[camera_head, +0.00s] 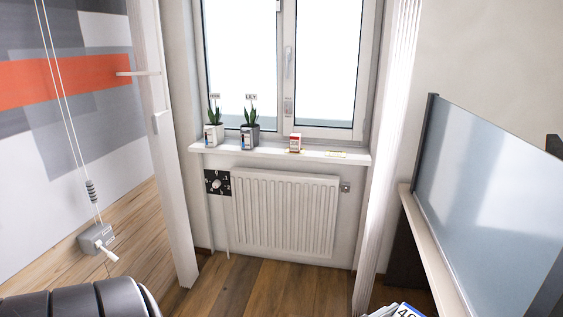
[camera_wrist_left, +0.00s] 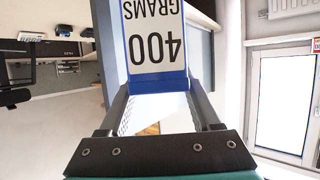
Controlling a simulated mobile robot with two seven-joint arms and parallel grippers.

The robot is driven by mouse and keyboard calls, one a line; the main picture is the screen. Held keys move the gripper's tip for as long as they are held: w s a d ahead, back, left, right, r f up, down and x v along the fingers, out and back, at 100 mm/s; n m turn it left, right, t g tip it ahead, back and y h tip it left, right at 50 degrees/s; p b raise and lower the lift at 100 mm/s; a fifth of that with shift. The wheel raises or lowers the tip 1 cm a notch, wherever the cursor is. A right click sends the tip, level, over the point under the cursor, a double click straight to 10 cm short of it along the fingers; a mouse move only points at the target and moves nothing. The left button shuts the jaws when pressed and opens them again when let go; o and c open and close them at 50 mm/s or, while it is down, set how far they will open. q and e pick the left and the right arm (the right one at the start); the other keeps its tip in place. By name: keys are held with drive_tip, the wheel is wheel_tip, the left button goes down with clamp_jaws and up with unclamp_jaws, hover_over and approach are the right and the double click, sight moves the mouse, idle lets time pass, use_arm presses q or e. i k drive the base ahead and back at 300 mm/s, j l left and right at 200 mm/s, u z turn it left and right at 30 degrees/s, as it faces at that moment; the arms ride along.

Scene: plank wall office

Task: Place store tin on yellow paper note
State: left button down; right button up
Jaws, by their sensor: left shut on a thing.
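The store tin (camera_wrist_left: 157,40) fills the top middle of the left wrist view, white with blue edges and "400 GRAMS" printed upside down. My left gripper (camera_wrist_left: 160,100) is shut on it, a finger at each side. In the head view part of a white and blue thing marked "40" (camera_head: 404,310), apparently this tin, shows at the bottom edge. A flat, pale yellow thing (camera_head: 336,154), apparently the yellow paper note, lies on the windowsill right of a red and white box, far from the tin. My right gripper is not in view.
The white windowsill (camera_head: 355,156) also bears two potted plants (camera_head: 214,134) (camera_head: 250,136) and the red and white box (camera_head: 295,143). A radiator (camera_head: 285,215) hangs below. A panelled desk edge (camera_head: 425,240) stands at right, a dark rounded thing (camera_head: 75,303) at lower left.

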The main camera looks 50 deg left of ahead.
sight(336, 153)
drive_tip(key=i+j+u, duration=0.35)
drive_tip(key=i+j, duration=0.15)
drive_tip(key=i+j+u, duration=0.35)
drive_tip(key=i, duration=0.25)
drive_tip(key=i+j, duration=0.2)
drive_tip(key=i, duration=0.2)
drive_tip(key=i+j, duration=0.15)
drive_tip(key=i, duration=0.2)
drive_tip(key=i+j+u, duration=0.1)
drive_tip(key=i, duration=0.3)
drive_tip(key=j, duration=0.05)
